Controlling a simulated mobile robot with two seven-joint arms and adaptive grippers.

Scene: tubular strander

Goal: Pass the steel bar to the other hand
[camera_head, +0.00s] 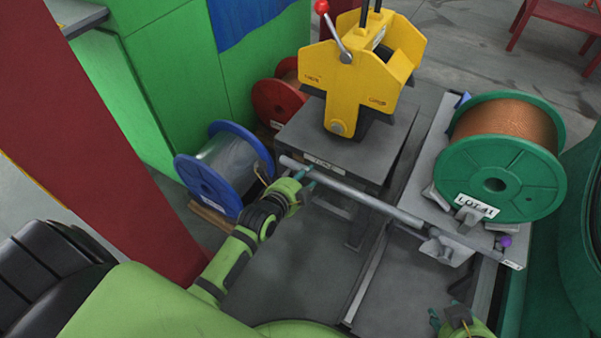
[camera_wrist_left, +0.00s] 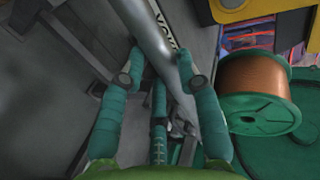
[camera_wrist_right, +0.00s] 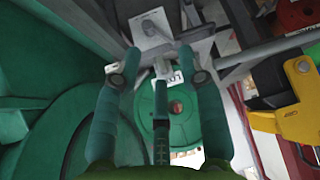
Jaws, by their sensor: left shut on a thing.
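The steel bar (camera_head: 362,197) is a long grey rod, slanting from the left gripper down to the right in the head view. My left gripper (camera_head: 303,183) is shut on it near its left end. In the left wrist view the bar (camera_wrist_left: 150,35) runs between the two teal fingers (camera_wrist_left: 161,62). My right gripper (camera_head: 447,319) is at the bottom right of the head view, apart from the bar and partly cut off. In the right wrist view its fingers (camera_wrist_right: 160,58) are spread with nothing between them, and a grey bar (camera_wrist_right: 270,50) crosses at upper right.
A yellow device (camera_head: 358,75) stands on a dark table (camera_head: 308,137) behind the bar. A green spool of copper wire (camera_head: 500,165) sits on a grey bench at right. Blue (camera_head: 205,185) and red (camera_head: 272,103) spools stand at left. Open floor lies in front.

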